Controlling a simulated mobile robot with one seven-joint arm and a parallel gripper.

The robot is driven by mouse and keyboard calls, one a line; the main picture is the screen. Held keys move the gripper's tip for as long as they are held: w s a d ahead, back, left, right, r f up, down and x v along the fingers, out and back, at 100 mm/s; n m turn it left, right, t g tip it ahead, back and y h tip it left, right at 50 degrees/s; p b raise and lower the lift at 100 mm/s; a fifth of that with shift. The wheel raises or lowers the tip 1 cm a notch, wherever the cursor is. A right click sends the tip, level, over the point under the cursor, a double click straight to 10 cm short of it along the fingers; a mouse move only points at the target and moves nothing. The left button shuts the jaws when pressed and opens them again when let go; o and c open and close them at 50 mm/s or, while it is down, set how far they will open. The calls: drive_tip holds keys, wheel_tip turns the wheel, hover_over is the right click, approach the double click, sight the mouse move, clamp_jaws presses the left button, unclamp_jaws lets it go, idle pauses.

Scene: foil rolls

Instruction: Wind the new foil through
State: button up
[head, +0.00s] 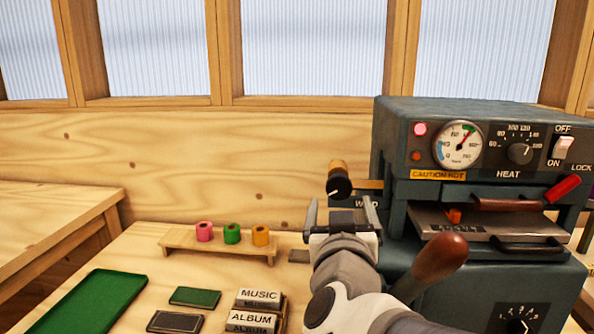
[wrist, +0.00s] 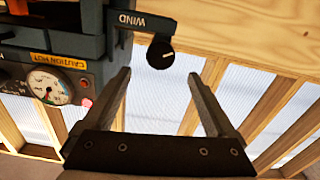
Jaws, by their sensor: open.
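The dark green foil machine (head: 400,150) stands at the right. A round black knob (head: 339,188) with a white mark sticks out on its left side. The knob also shows in the wrist view (wrist: 160,53), beside the word WIND. A copper-coloured roll end (head: 337,166) sits just above the knob in the head view. My gripper (head: 340,206) is open and empty, just below the knob in the head view. In the wrist view its fingers (wrist: 162,76) point toward the knob, which lies between and beyond the tips. I see no contact.
Pink (head: 204,231), green (head: 232,233) and gold (head: 261,235) foil rolls stand on a wooden rack (head: 180,243). A green tray (head: 85,305) and MUSIC and ALBUM blocks (head: 259,298) lie in front. A wooden-handled lever (head: 440,257) rises beside my arm. The machine carries a CAUTION HOT label (head: 438,175).

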sight(339, 187)
drive_tip(key=w+p, duration=0.1)
drive_tip(key=w, duration=0.1)
drive_tip(key=w+p, duration=0.1)
drive_tip(key=shift+w+d+r+p, duration=0.15)
drive_tip(key=shift+w+d+p, duration=0.15)
drive_tip(key=shift+p, duration=0.05)
drive_tip(key=w+p, duration=0.1)
drive_tip(key=p, duration=0.1)
drive_tip(key=w+p, duration=0.1)
drive_tip(key=p, duration=0.1)
drive_tip(key=shift+d+r, duration=0.1)
drive_tip(key=shift+d, duration=0.2)
drive_tip(key=shift+w+p, duration=0.5)
drive_tip(key=shift+p, duration=0.25)
drive_tip(key=shift+w+d+f, duration=0.1)
drive_tip(key=shift+w+d, duration=0.1)
drive_tip(key=shift+w, duration=0.7)
drive_tip(key=shift+w+d+f, duration=0.1)
drive_tip(key=shift+w+d, duration=0.1)
drive_tip(key=shift+w, duration=0.7)
drive_tip(key=shift+w+d+f, duration=0.1)
drive_tip(key=shift+w+d, duration=0.1)
drive_tip(key=shift+w, duration=0.7)
drive_tip(key=c, duration=1.4)
